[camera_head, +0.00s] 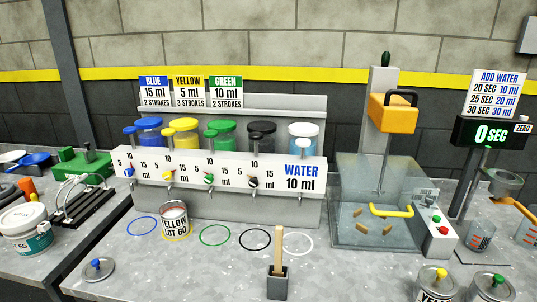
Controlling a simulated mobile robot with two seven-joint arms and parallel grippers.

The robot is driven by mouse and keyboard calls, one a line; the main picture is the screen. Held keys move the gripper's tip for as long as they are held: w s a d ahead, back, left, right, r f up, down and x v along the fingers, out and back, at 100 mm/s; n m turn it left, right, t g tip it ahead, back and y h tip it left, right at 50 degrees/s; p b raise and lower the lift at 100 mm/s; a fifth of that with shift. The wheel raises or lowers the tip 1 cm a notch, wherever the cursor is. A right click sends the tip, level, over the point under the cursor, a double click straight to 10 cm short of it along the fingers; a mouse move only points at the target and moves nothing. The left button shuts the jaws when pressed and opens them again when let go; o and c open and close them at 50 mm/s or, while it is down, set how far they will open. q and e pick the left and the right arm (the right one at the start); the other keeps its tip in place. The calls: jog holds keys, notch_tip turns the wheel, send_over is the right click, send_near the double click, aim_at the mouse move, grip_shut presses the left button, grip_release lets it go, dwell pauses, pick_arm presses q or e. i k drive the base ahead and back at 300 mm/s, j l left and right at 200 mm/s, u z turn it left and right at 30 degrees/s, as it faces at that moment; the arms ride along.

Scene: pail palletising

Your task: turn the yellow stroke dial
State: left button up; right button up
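The yellow stroke dial (167,172) is a small yellow knob on the white front panel of the dispenser (230,172), second from the left. Marks 5, 10 and 15 ml stand around it, but its exact setting is too small to read. The yellow canister (185,142) with its yellow lid stands behind and above it. The sign (188,90) reads YELLOW 5 ml, 3 strokes. An open pail labelled YELLOW LOT 60 (175,226) stands on the yellow ring below the panel. Neither of my grippers shows in the head view.
A small holder with a wooden stick (278,284) stands in front. A clear-guarded machine (385,220) stands right. Bare bench lies between the pail and the front edge.

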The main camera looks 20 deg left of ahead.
aim_at(167, 176)
jog(key=u, duration=1.35)
